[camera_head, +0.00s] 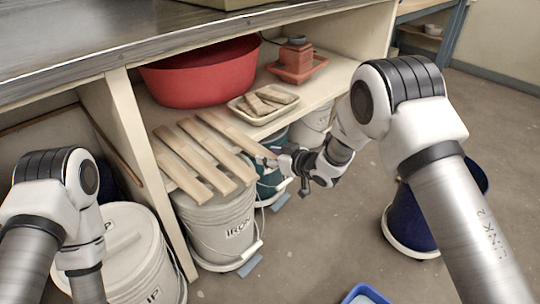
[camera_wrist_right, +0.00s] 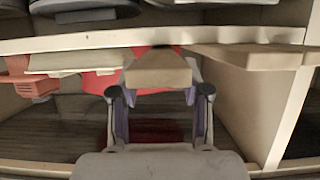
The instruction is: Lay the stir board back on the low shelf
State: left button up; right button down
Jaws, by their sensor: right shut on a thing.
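A pale wooden stir board (camera_head: 237,133) lies along the low shelf (camera_head: 318,88), at the right of a row of similar boards (camera_head: 183,165), its near end past the shelf's front edge. My right gripper (camera_head: 270,161) is shut on that near end. The right wrist view, which looks upside down, shows the board's end (camera_wrist_right: 158,70) between the two fingers (camera_wrist_right: 158,108). I cannot tell whether the board rests fully on the shelf or is slightly above it. My left arm shows at the left, but its gripper is out of view.
A red basin (camera_head: 203,75), a tray of blocks (camera_head: 262,104) and a terracotta tray (camera_head: 298,70) stand on the shelf. White buckets (camera_head: 222,228) and a teal one (camera_head: 268,182) stand below. A blue bucket (camera_head: 410,220) is at right. Open floor (camera_head: 310,240) lies between.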

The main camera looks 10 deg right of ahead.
jog(key=shift+f, duration=0.3)
jog(key=shift+c, duration=2.3)
grip_release()
